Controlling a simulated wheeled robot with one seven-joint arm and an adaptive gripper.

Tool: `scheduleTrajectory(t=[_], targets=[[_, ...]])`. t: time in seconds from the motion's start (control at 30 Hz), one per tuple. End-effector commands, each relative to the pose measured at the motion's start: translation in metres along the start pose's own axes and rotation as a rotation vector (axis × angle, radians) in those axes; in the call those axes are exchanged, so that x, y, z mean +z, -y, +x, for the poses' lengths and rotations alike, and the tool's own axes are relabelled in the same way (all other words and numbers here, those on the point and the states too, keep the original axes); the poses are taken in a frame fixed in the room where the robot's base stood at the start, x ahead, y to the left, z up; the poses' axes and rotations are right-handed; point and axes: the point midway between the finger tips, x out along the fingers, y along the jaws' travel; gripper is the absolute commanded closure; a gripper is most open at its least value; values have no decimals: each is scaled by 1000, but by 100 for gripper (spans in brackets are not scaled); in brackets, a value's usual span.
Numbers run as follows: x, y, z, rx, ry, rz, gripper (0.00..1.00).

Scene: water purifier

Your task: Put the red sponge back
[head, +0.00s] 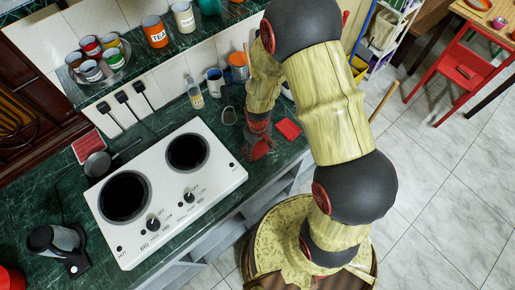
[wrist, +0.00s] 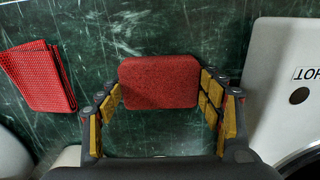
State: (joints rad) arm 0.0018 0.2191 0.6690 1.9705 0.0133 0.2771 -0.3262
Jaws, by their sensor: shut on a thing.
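The red sponge (wrist: 160,82) is a rounded block between the two yellow-padded fingers of my gripper (wrist: 161,88) in the wrist view. The pads meet its left and right sides, and my gripper is shut on it. The dark green counter lies behind the sponge; I cannot tell whether the sponge touches it. In the head view my gripper (head: 258,148) is low over the counter, right of the white stove, and the sponge is hard to make out there.
A folded red cloth (wrist: 38,77) lies beside my gripper; the head view shows it too (head: 289,129). The white stove (head: 165,190) is close on the other side. A spray bottle (head: 195,93), cups (head: 215,82) and a dark mug-like item (head: 229,115) stand behind.

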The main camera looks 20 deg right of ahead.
Motion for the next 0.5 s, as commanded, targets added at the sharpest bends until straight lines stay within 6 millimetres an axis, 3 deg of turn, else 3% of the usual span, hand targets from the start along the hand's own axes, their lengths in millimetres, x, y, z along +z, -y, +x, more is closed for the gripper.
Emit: scheduleTrajectory(t=[0.3,0.33,0.5], targets=[[0,0,3,0,-1,0,74],[0,0,2,0,-1,0,32],[0,0,2,0,-1,0,22]])
